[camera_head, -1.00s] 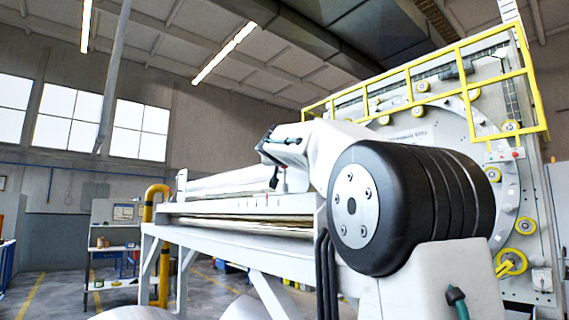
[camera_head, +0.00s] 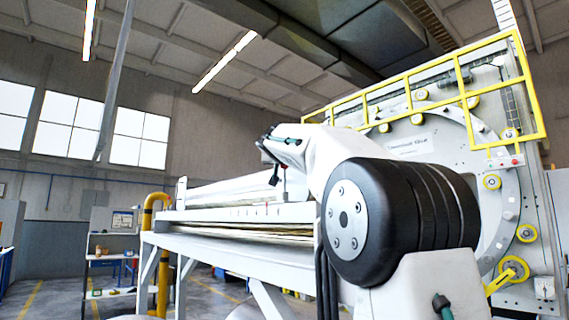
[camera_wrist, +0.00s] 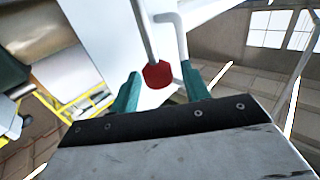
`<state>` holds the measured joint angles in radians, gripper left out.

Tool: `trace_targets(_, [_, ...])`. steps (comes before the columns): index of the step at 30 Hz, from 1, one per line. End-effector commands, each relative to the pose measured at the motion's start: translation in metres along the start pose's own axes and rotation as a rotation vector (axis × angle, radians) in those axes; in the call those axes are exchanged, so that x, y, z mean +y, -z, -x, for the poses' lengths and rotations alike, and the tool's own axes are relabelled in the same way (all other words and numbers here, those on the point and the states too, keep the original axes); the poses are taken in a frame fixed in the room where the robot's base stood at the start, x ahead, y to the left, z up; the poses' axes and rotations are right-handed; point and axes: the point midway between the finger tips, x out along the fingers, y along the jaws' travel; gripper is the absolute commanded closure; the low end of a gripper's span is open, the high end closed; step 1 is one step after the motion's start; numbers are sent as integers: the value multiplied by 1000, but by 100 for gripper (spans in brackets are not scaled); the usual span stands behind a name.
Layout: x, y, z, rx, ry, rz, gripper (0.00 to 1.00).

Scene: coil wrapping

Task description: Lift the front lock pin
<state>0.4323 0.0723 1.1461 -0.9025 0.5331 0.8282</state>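The lock pin shows in the wrist view as a grey rod (camera_wrist: 144,35) ending in a red knob (camera_wrist: 158,75). A bent grey rod (camera_wrist: 182,45) runs beside it. My gripper (camera_wrist: 162,84) has two teal fingers, spread apart, with the red knob between them in the picture. Gaps show on both sides of the knob; I cannot tell its depth relative to the fingertips. In the head view my gripper (camera_head: 268,148) is small, above the long white machine beam, and the pin cannot be made out clearly there.
The long white machine frame (camera_head: 225,250) fills the middle of the head view. A large ring machine with a yellow railing (camera_head: 430,80) stands at the right. A yellow bent pipe (camera_head: 155,235) and shelves (camera_head: 112,255) stand at the left.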

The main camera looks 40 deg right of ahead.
Motion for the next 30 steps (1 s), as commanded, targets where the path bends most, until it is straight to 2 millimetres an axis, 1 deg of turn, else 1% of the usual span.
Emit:
trace_targets(2, [0, 0, 1, 0, 0, 0, 54])
trace_targets(5, [0, 0, 7, 0, 1, 1, 54])
trace_targets(8, [0, 1, 22, 0, 1, -1, 54])
trace_targets(12, [0, 1, 47, 1, 2, 0, 54])
trace_targets(15, [0, 1, 62, 1, 2, -1, 54])
trace_targets(18, [0, 0, 72, 0, 1, 0, 54])
trace_targets(22, [0, 0, 77, 0, 0, 0, 54])
trace_targets(30, [0, 0, 77, 0, 0, 0, 54])
